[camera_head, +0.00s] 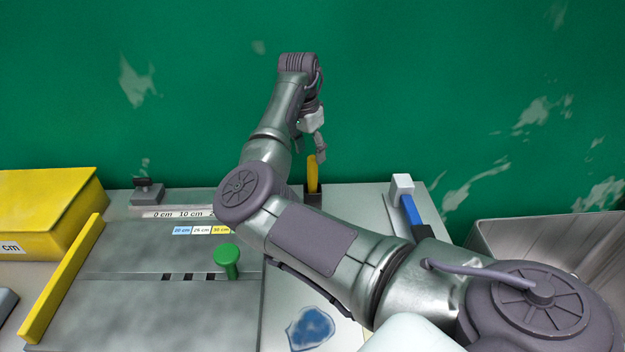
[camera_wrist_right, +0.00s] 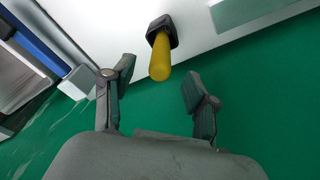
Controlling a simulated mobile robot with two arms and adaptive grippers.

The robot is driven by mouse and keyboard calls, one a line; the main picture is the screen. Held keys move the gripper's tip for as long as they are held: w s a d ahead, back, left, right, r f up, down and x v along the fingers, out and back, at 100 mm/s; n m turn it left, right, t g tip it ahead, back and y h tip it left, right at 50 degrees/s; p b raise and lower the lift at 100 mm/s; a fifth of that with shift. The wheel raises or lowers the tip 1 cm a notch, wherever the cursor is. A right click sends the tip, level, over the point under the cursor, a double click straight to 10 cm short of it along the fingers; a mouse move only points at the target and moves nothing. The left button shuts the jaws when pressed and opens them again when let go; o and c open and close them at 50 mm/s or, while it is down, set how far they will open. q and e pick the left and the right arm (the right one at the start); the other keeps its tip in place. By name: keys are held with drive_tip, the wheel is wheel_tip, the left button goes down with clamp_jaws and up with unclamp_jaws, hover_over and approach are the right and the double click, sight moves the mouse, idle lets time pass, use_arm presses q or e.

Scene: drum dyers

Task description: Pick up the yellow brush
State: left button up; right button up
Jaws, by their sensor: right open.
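The yellow brush (camera_head: 312,174) stands upright in a dark holder (camera_head: 312,196) at the back of the work surface, by the green wall. Only its yellow handle shows. My right gripper (camera_head: 319,148) is just above the handle in the head view, partly hidden by my arm. In the right wrist view the yellow brush (camera_wrist_right: 160,58) points toward the camera out of its black holder (camera_wrist_right: 162,30). My right gripper (camera_wrist_right: 158,88) is open, with one finger on each side of the handle's line and nothing between them. My left gripper is not in view.
A blue-handled tool with a white block (camera_head: 402,186) lies right of the holder. A metal bin (camera_head: 550,235) is at the right. A yellow box (camera_head: 50,210) and a board with a green knob (camera_head: 227,257) are at the left. The green wall (camera_head: 420,80) is close behind.

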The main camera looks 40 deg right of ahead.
sight(313, 166)
drive_tip(key=shift+d+f, duration=0.1)
drive_tip(key=shift+f, duration=0.45)
drive_tip(key=shift+d+f+p, duration=0.1)
drive_tip(key=shift+f+p, duration=0.2)
drive_tip(key=shift+f, duration=0.05)
drive_tip(key=f, duration=0.2)
drive_tip(key=d+f+p, duration=0.1)
drive_tip(key=f, duration=0.1)
drive_tip(key=shift+w+f, duration=0.15)
drive_tip(key=shift+c, duration=0.4)
clamp_jaws()
